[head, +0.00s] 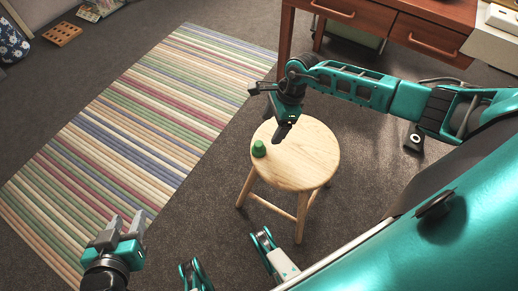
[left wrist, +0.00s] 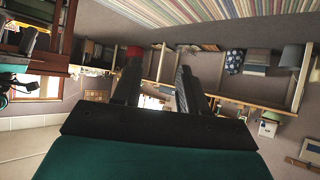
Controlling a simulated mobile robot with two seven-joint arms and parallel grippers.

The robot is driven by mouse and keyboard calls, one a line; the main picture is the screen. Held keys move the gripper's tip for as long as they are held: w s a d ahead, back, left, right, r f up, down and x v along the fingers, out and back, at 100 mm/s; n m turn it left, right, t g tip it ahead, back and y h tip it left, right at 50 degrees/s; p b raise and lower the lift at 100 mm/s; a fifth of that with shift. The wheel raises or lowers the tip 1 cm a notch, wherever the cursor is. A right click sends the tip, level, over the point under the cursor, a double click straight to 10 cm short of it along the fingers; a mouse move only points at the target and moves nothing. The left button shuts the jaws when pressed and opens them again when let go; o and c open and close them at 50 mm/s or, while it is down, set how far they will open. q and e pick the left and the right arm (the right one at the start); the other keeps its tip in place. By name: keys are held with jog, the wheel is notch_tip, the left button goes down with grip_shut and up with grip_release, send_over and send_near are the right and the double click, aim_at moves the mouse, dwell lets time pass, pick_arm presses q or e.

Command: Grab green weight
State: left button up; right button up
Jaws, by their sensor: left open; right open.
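The green weight (head: 258,149), a small knobbed piece, stands upright near the left edge of the round wooden stool (head: 315,158). My right gripper (head: 269,110) is open and empty, above the back left part of the stool. One of its fingers points down close to the weight, to its upper right, with a gap between them. My left gripper (head: 125,224) is open and empty, low at the left over the floor and rug edge, away from the stool. In the left wrist view its two fingers (left wrist: 158,78) are apart with nothing between them. The weight is not in that view.
A striped rug (head: 150,115) covers the floor left of the stool. A wooden desk (head: 415,30) with drawers stands behind at the upper right. A perforated wooden block (head: 62,34) lies at the far upper left. The rest of the stool top is bare.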

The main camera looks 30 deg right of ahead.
aim_at(260, 143)
jog(key=b+x, duration=0.1)
jog(key=x, duration=0.5)
jog(key=shift+a+b, duration=0.1)
jog(key=shift+b, duration=0.25)
jog(key=x, duration=0.1)
jog(key=b+x, duration=0.1)
jog(key=x, duration=0.1)
jog(key=w+b+x, duration=0.1)
jog(key=x, duration=0.1)
jog(key=shift+s+r, duration=0.1)
jog(key=shift+a+f, duration=0.15)
jog(key=shift+f, duration=0.1)
pick_arm(q)
jog(key=shift+w+d+f, duration=0.15)
jog(key=shift+d+f, duration=0.15)
jog(key=shift+f, duration=0.3)
jog(key=shift+w+d+f, duration=0.1)
jog(key=shift+d+f, duration=0.2)
jog(key=shift+f, duration=0.3)
jog(key=shift+a+f, duration=0.15)
pick_arm(e)
jog(key=c, duration=1.3)
